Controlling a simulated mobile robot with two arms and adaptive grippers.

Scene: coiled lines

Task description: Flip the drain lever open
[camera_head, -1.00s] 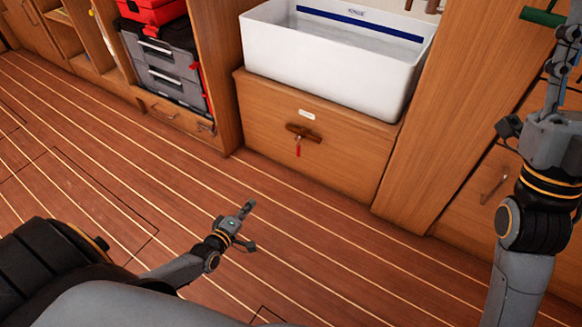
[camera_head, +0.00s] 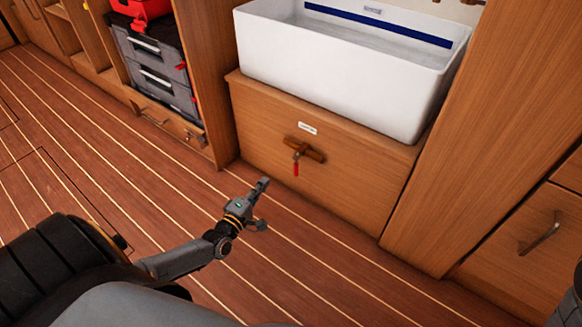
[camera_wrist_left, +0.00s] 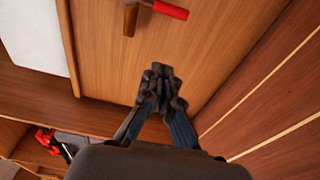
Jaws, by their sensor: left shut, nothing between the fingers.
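The drain lever has a red handle (camera_head: 296,167) that hangs straight down from a brown pipe fitting (camera_head: 305,149) on the wooden cabinet front below the white basin. In the left wrist view the red handle (camera_wrist_left: 171,10) shows at the top edge, beside the brown pipe (camera_wrist_left: 131,18). My left gripper (camera_head: 264,183) is shut and empty. It is in front of the cabinet, to the lower left of the handle and apart from it. In the left wrist view its closed fingers (camera_wrist_left: 161,72) point toward the cabinet panel. My right gripper is out of view.
The white basin (camera_head: 320,70) holds water and sits on the cabinet (camera_head: 262,120). Grey drawer boxes (camera_head: 155,65) stand in a shelf at left. A drawer handle (camera_head: 540,235) sticks out at right. The plank floor (camera_head: 165,190) before the cabinet is clear.

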